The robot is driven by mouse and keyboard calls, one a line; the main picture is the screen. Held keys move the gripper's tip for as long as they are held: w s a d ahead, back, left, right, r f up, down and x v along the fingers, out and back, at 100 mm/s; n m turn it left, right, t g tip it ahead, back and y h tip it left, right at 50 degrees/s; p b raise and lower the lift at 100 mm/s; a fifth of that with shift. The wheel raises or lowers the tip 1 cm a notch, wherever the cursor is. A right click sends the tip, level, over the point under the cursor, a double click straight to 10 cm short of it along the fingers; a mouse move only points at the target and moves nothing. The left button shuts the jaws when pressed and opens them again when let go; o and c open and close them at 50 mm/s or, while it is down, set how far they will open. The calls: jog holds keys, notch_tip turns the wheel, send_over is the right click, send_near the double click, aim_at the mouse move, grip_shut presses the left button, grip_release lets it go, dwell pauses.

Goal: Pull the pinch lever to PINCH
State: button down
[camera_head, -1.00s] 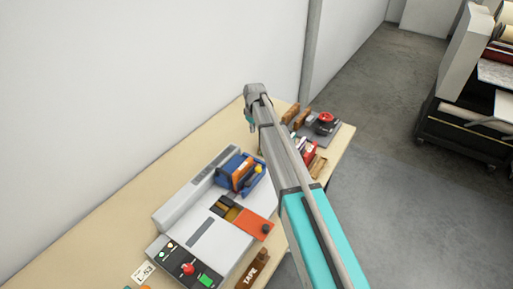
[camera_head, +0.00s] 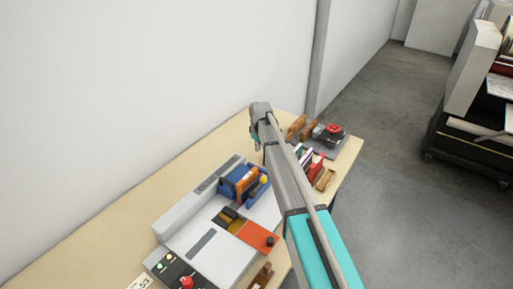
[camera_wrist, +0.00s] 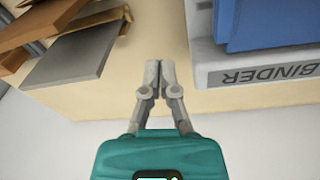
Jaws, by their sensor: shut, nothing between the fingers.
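The grey binding machine (camera_head: 205,240) stands on the bench. At its far end is a blue and orange clamp unit (camera_head: 238,182) with a yellow knob (camera_head: 264,180). An orange plate with a black knob (camera_head: 269,240) sits at its right side. No PINCH marking is readable, so I cannot tell which part is the pinch lever. My gripper (camera_wrist: 160,68) is shut and empty in the wrist view, over bare bench beside the machine's edge lettered BINDER (camera_wrist: 264,74). In the head view my arm partly hides it, beyond the clamp unit.
A control panel with a red button (camera_head: 187,283) is at the machine's near end. Books (camera_head: 308,160), wooden blocks (camera_head: 297,126) and a red-topped device (camera_head: 331,130) crowd the bench's right end. A wall runs along the back. A grey plate (camera_wrist: 75,55) shows left of my gripper.

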jog(key=shift+s+d+f+b, duration=0.35)
jog(key=shift+d+f+b, duration=0.1)
jog(key=shift+f+b, duration=0.2)
jog(key=shift+s+d+f+b, duration=0.4)
jog(key=shift+f+b, duration=0.1)
jog(key=shift+f, duration=0.2)
jog(key=shift+s+d+f+b, duration=0.35)
jog(key=shift+d+f+b, duration=0.1)
jog(key=shift+f+b, duration=0.2)
jog(key=shift+a, duration=0.1)
jog(key=shift+s+a, duration=0.1)
jog(key=shift+s, duration=0.05)
